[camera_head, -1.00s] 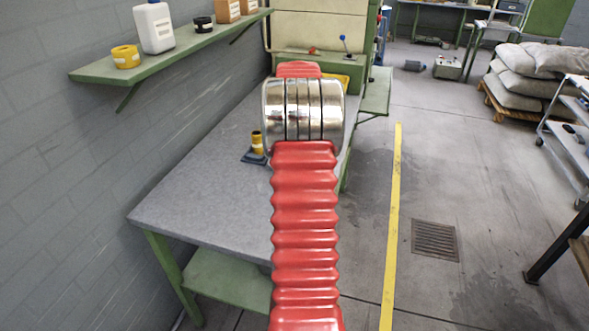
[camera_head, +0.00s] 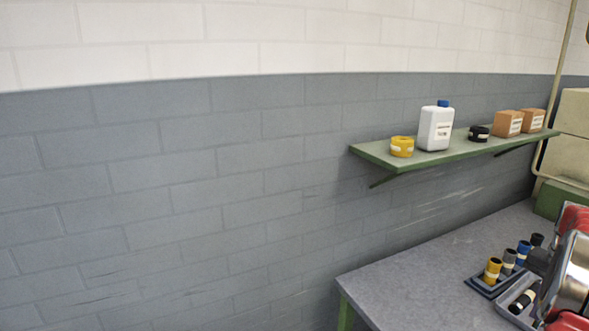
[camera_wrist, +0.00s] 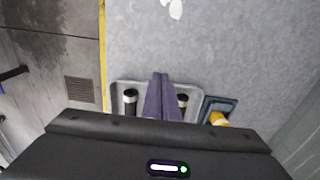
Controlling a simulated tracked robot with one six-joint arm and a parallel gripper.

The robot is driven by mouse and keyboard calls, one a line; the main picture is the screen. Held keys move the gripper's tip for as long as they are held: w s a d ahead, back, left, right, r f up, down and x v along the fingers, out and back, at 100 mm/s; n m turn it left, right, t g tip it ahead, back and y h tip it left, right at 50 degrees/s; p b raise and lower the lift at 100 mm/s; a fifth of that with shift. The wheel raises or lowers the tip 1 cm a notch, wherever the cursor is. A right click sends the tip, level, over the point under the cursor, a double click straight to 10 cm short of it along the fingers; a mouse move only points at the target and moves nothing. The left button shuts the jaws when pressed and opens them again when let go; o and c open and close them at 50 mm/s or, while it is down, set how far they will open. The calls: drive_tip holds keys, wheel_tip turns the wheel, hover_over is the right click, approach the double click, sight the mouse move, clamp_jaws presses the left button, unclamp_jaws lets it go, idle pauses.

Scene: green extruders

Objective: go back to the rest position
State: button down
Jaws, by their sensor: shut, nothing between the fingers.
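My gripper (camera_wrist: 160,77) shows in the wrist view, its two fingers pressed together with nothing between them. I cannot tell the height of the fingers above the tray. In the head view the gripper is not seen; only part of my arm shows at the right edge.
A dark blue holder with a yellow cylinder (camera_head: 492,270) and several other cylinders stands beside the tray (camera_head: 517,293). A green wall shelf (camera_head: 375,152) carries a white bottle (camera_head: 435,128), a yellow roll (camera_head: 402,146), a black roll (camera_head: 479,133) and two brown boxes.

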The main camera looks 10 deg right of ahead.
drive_tip(key=a+r+n+t, duration=0.15)
drive_tip(key=a+n, duration=0.25)
drive_tip(key=a, duration=1.1)
drive_tip(key=a+r+n, duration=0.3)
drive_tip(key=a+n, duration=0.1)
drive_tip(key=a, duration=1.2)
drive_tip(key=s+a+r+n+t, duration=0.2)
drive_tip(key=s+a+n, duration=0.1)
drive_tip(key=a, duration=0.8)
drive_tip(key=s+a+r+n+t, duration=0.2)
drive_tip(key=s+a, duration=0.3)
drive_tip(key=a, duration=0.7)
drive_tip(key=shift+r+n, duration=0.6)
drive_tip(key=shift+n, duration=0.3)
